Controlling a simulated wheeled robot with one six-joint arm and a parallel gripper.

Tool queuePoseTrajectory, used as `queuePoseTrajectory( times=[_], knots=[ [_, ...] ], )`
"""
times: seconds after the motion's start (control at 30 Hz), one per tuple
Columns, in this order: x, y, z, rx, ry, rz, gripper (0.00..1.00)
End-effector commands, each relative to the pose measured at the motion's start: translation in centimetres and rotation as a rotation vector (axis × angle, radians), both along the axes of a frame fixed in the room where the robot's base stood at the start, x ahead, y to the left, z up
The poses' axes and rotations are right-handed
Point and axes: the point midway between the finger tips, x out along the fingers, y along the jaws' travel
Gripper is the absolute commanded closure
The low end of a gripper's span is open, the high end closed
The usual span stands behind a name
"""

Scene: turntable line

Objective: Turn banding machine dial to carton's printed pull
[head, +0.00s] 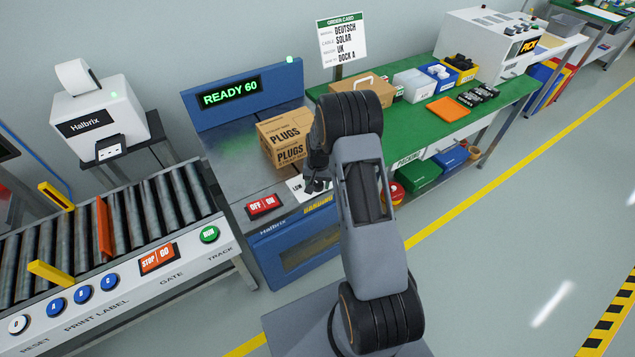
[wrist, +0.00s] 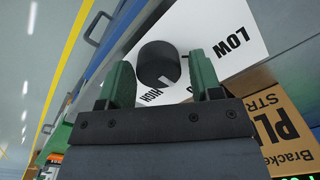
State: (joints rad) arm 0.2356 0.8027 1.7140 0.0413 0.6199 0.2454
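The black round dial (wrist: 158,62) sits on a white plate (wrist: 215,22) printed LOW and HIGH, in the wrist view. A pale mark shows on its edge on the HIGH side. My gripper (wrist: 160,78) is open, with its green fingers apart and the dial between and just past their tips; I cannot tell whether they touch it. In the head view my gripper (head: 318,184) is over the banding machine's front panel and hides the dial. The brown carton (head: 285,141) printed PLUGS stands on the machine top; no pull figure is readable. The banding machine display (head: 230,93) reads READY 60.
A red OFF/ON switch (head: 264,206) is left of my gripper. A roller conveyor (head: 130,228) with buttons lies further left. A green packing bench (head: 450,125) with bins and an order card (head: 342,40) is at the right. The floor at the right is clear.

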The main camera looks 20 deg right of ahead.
Motion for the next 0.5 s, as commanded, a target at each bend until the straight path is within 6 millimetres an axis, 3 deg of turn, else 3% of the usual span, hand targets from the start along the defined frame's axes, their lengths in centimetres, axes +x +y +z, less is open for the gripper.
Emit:
queuePoseTrajectory(
  times=[0.1,0.33,0.5],
  knots=[
    [0.0,0.0,0.0,0.0,-0.001,0.0,0.31],
    [0.0,-0.1,0.1,-0.001,-0.002,0.0,0.31],
    [0.1,-0.1,1.5,-0.002,-0.003,0.0,0.31]
  ],
)
